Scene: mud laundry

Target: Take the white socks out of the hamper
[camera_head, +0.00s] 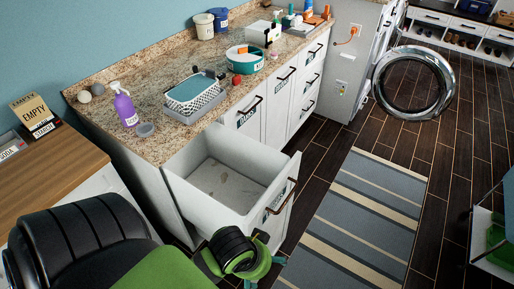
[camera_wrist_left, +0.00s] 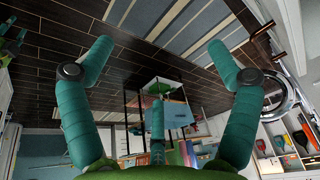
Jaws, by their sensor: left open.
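The hamper (camera_head: 187,189) is a deep white pull-out bin under the counter, standing open in the head view. Its grey inside shows a few faint pale marks on the bottom. I cannot make out white socks there. My left gripper (camera_head: 271,260) is at the hamper's front right, outside the bin and near its dark handle. Its teal fingers are partly hidden behind the green and black wrist. In the left wrist view the gripper's fingers (camera_wrist_left: 160,62) are spread wide with nothing between them.
The counter (camera_head: 150,86) above holds a basket (camera_head: 194,97), a purple spray bottle (camera_head: 125,108) and a teal tub (camera_head: 244,65). A striped rug (camera_head: 365,215) lies on the dark floor to the right. An open round washer door (camera_head: 412,83) juts out behind it.

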